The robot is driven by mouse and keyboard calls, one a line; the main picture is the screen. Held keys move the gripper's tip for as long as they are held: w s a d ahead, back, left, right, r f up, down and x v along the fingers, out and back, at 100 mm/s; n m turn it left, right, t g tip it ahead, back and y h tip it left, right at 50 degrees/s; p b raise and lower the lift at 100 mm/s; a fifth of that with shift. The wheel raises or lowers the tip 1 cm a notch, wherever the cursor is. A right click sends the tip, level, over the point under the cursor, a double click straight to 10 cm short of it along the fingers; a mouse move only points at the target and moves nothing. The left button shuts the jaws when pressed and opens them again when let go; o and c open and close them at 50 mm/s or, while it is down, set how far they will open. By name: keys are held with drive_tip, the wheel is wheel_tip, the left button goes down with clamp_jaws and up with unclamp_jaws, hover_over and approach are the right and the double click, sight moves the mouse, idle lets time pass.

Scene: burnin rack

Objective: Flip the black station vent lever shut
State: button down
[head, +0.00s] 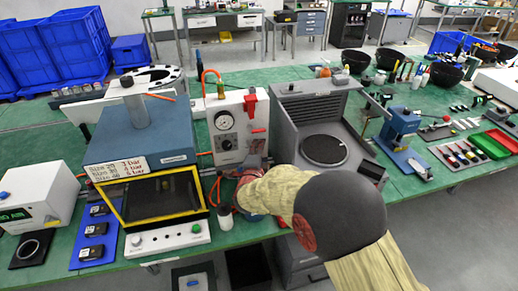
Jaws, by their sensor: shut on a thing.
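The station is a white upright panel (239,124) with a round gauge (224,120), a black knob (227,143) and a red handle (250,102). My gripper (246,168) is at the lower right front of this panel, seen mostly from behind, with my arm covering much of it. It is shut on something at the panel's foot. The held thing is hidden, and I cannot tell whether it is the black vent lever. No black lever can be made out clearly elsewhere on the panel.
A blue-topped chamber (143,138) with a yellow-framed window stands left of the panel. A small white bottle (225,219) stands near the front edge. A grey unit with a round dark plate (324,150) stands at right, close to my arm.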

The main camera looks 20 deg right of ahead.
drive_tip(key=shift+f+m+b, duration=0.25)
drive_tip(key=shift+m+b, duration=0.3)
drive_tip(key=shift+m, duration=0.05)
drive_tip(key=c, duration=1.9)
unclamp_jaws()
drive_tip(key=v, duration=1.2)
drive_tip(key=shift+d+r, duration=0.15)
drive_tip(key=shift+r, duration=0.05)
